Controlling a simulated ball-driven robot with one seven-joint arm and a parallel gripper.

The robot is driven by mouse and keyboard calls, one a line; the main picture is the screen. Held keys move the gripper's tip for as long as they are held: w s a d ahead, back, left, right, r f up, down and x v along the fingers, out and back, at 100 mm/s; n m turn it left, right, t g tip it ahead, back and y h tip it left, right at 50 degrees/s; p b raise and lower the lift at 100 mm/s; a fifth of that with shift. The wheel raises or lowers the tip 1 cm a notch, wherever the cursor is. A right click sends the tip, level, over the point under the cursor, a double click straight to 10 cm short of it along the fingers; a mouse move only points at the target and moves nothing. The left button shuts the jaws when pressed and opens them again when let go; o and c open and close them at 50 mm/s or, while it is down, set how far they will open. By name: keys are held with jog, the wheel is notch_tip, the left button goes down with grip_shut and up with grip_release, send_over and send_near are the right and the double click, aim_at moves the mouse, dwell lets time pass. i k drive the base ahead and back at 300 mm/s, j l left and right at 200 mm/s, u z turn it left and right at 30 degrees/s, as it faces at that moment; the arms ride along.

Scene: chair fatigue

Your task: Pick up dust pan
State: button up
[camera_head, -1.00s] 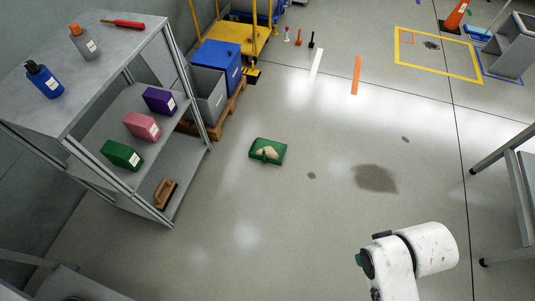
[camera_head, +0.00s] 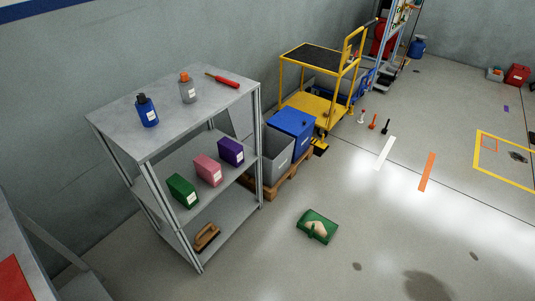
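A green dust pan (camera_head: 312,217) lies flat on the grey floor, right of the shelf unit and below the blue bin in the picture. A tan patch, perhaps debris, shows on it. Its handle is too small to make out clearly. My gripper is not in view, so I cannot see whether it is open or shut.
A grey shelf unit (camera_head: 162,139) holds bottles, small boxes and a wooden-backed brush (camera_head: 206,237). A blue bin (camera_head: 291,125) and a grey bin (camera_head: 277,160) stand on a wooden pallet. A yellow cart (camera_head: 314,107) is behind. Floor around the pan is clear, with dark stains (camera_head: 425,287).

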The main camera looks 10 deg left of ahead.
aim_at(317, 226)
jog(key=i+l+u, duration=0.4)
jog(key=i+l, duration=0.4)
jog(key=i, duration=0.25)
jog(key=i+l+u, duration=0.4)
jog(key=i+l, duration=0.5)
jog(key=l, duration=0.25)
